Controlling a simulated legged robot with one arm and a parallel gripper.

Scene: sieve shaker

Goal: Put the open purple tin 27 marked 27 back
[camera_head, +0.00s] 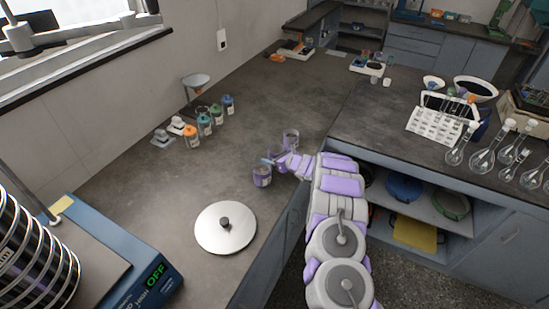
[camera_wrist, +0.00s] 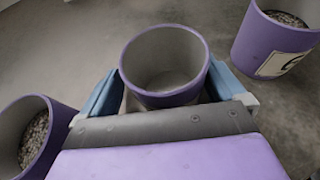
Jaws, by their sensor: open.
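In the wrist view, an open purple tin (camera_wrist: 165,97), which looks empty, stands between the blue fingers of my gripper (camera_wrist: 163,88). The fingers are apart, one on each side of it; I cannot tell whether they touch it. A second open purple tin (camera_wrist: 62,120) with grainy contents is at the left. A third (camera_wrist: 262,42), with grainy contents and a white label, is at the upper right. In the head view, my gripper (camera_head: 275,161) is low over the counter between two purple tins, one nearer (camera_head: 262,177) and one farther (camera_head: 291,141). No number 27 is readable.
A round metal lid (camera_head: 225,228) lies on the counter (camera_head: 165,205). The sieve shaker (camera_head: 125,262), its display reading OFF, stands at the left. Several coloured-lid jars (camera_head: 204,124) line the wall side. A white rack (camera_head: 440,122) and flasks (camera_head: 483,160) are at the right.

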